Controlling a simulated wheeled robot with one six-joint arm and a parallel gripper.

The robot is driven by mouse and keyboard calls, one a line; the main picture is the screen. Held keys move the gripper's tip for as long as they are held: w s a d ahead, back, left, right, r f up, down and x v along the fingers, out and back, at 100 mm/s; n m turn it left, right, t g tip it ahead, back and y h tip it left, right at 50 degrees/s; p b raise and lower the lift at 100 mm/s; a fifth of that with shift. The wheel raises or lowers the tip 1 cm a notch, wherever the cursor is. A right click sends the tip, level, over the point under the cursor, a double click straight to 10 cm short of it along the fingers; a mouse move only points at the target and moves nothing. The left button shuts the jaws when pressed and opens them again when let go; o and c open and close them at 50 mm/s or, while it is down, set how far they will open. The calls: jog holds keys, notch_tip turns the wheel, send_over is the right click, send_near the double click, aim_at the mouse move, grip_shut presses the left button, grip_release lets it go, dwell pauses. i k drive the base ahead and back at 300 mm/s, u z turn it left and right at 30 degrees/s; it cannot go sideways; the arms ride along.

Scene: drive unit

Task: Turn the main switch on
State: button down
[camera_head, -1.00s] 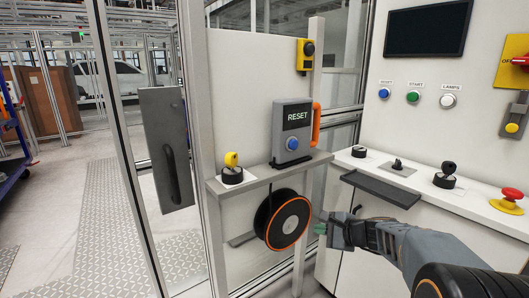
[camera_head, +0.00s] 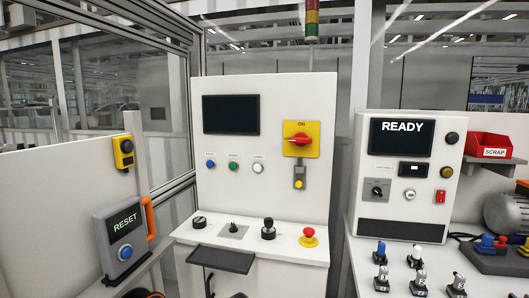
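The main switch (camera_head: 300,139) is a red rotary handle on a yellow plate, on the upper right of the white control cabinet (camera_head: 215,180). The word ON is at the top of the plate. The red handle looks to lie roughly sideways, not pointing up at ON. A grey piece with a yellow part (camera_head: 299,176) sits just below the plate. Nothing touches the switch. My gripper is not in view.
The cabinet carries a dark screen (camera_head: 231,114), small buttons, a red emergency stop (camera_head: 309,237) and a dark shelf (camera_head: 222,259). A RESET box (camera_head: 122,238) stands left. A READY console (camera_head: 402,170) stands right, beside a red SCRAP bin (camera_head: 488,146).

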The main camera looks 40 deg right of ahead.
aim_at(301, 139)
jog(key=z, duration=0.9)
jog(key=i, duration=1.3)
jog(key=z, duration=0.4)
